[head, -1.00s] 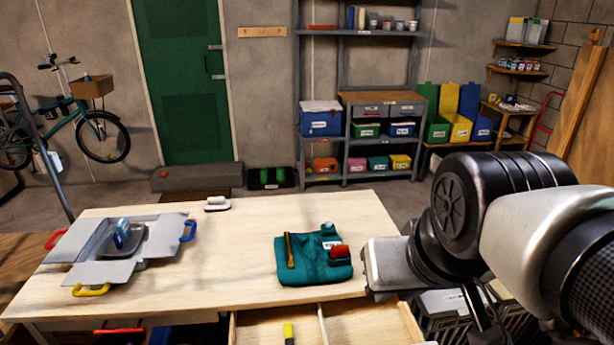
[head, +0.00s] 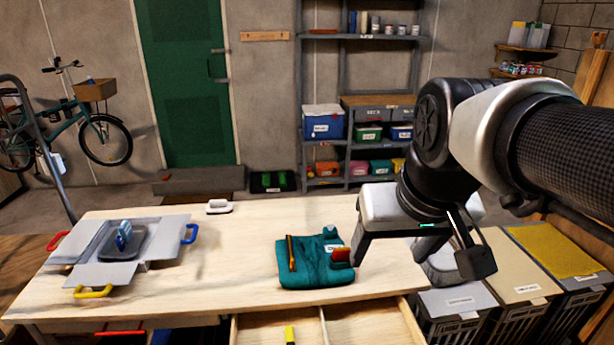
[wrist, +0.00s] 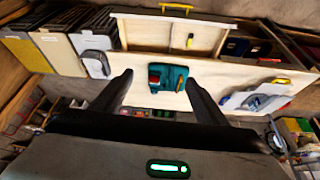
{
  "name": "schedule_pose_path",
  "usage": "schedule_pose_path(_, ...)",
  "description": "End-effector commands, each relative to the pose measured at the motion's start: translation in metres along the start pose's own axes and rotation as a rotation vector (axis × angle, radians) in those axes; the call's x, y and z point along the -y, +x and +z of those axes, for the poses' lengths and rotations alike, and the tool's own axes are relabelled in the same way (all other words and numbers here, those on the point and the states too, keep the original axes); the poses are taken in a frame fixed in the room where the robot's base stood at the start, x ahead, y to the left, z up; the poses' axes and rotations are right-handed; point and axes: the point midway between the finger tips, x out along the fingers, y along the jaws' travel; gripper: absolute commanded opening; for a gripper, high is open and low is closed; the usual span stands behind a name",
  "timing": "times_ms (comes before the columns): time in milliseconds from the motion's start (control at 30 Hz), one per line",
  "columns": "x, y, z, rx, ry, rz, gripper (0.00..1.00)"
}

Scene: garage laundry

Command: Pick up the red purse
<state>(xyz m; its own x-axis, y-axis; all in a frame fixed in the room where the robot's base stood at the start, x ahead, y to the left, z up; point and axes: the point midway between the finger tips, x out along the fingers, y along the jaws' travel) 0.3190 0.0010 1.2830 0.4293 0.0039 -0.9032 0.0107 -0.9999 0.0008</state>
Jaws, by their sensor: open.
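The small red purse (head: 340,257) lies on the right side of a folded teal cloth (head: 305,275) on the wooden table. A white label shows at its upper edge. My gripper (head: 393,258) is open and empty, just right of the purse in the head view. Its left finger overlaps the purse's right edge there; I cannot tell the gap in depth. In the wrist view, the purse (wrist: 154,79) and cloth (wrist: 173,80) appear between the spread fingers, some distance beyond them, with the purse nearer the left finger.
An orange-handled tool (head: 291,254) lies on the cloth's left side. A grey open box (head: 160,224) with coloured handles stands at the table's left. An open drawer (head: 375,322) juts out in front. Lidded bins (head: 510,290) stand right of the table.

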Motion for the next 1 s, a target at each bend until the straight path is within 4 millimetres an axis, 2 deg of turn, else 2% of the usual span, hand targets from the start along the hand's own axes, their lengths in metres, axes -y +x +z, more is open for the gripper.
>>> schedule_pose_path(33, 0.0, 0.008, -0.024, 0.027, -0.003, -0.002, 0.67)
schedule_pose_path(100, 0.0, 0.016, -0.057, 0.056, -0.008, -0.004, 0.67)
schedule_pose_path(267, 0.0, 0.053, -0.127, 0.124, -0.022, -0.009, 0.67)
schedule_pose_path(367, -0.001, 0.086, -0.166, 0.165, -0.031, -0.011, 0.67)
schedule_pose_path(500, 0.0, 0.145, -0.21, 0.223, -0.044, -0.015, 0.67)
schedule_pose_path(600, 0.0, 0.189, -0.232, 0.261, -0.054, -0.017, 0.67)
schedule_pose_path(733, 0.0, 0.236, -0.247, 0.298, -0.063, -0.019, 0.67)
schedule_pose_path(833, 0.001, 0.258, -0.252, 0.313, -0.068, -0.021, 0.67)
schedule_pose_path(1000, 0.001, 0.277, -0.251, 0.324, -0.071, -0.021, 0.67)
